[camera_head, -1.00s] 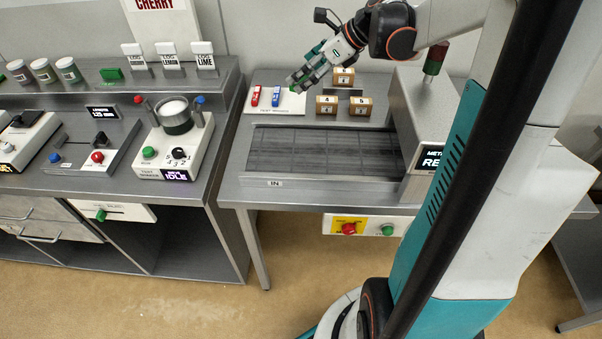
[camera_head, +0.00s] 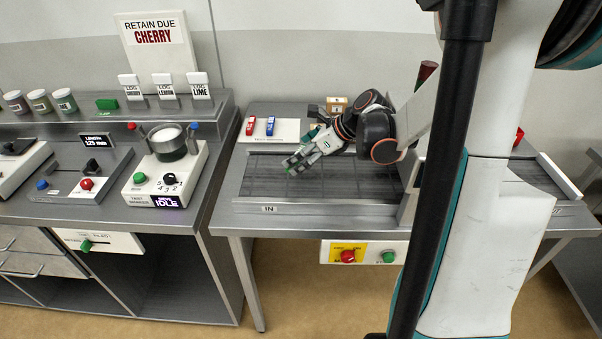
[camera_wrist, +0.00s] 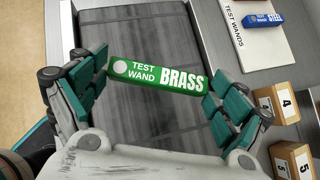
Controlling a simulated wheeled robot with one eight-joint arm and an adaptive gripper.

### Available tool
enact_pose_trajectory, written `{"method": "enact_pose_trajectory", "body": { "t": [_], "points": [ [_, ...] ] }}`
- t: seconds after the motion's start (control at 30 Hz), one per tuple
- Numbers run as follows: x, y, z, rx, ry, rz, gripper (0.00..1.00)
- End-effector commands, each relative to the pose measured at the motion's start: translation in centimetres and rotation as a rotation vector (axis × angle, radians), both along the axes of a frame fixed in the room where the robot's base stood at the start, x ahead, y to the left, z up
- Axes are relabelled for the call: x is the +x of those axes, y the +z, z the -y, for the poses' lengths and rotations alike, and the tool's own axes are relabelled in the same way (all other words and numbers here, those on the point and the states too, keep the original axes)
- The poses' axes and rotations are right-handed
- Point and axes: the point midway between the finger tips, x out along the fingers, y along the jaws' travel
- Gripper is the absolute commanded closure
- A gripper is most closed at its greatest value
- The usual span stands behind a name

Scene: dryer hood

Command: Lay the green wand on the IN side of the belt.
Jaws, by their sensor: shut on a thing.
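The green wand (camera_wrist: 157,76), labelled TEST WAND BRASS, is between the two fingers of my gripper (camera_wrist: 157,90) in the wrist view, one finger at each end. My gripper (camera_head: 300,163) is shut on it. In the head view the gripper hangs over the dark belt (camera_head: 262,178), toward its far side. The wand is mostly hidden there. The belt (camera_wrist: 135,35) shows behind the wand in the wrist view. I cannot tell whether the wand touches it. The IN label (camera_head: 269,209) is on the front rim at the belt's left end.
A white TEST WANDS plate (camera_head: 285,130) holds a red wand (camera_head: 251,126) and a blue wand (camera_head: 270,126) behind the belt. A panel with red and green buttons (camera_head: 366,253) is below the front edge.

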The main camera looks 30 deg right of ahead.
Motion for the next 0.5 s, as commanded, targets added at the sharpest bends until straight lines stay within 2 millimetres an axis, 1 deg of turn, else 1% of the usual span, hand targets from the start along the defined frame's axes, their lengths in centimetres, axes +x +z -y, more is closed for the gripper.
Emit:
{"method": "enact_pose_trajectory", "body": {
  "t": [0.03,0.17,0.23,0.4,0.5],
  "points": [
    [0.0,-0.6,0.0,0.0,0.0,0.0,0.33],
    [0.0,-1.1,0.0,0.0,0.0,0.0,0.33],
    [0.0,-1.7,0.0,0.0,0.0,0.0,0.33],
    [0.0,-4.3,0.0,0.0,0.0,0.0,0.33],
    [0.0,-5.2,0.0,0.0,0.0,0.0,0.33]
  ]
}}
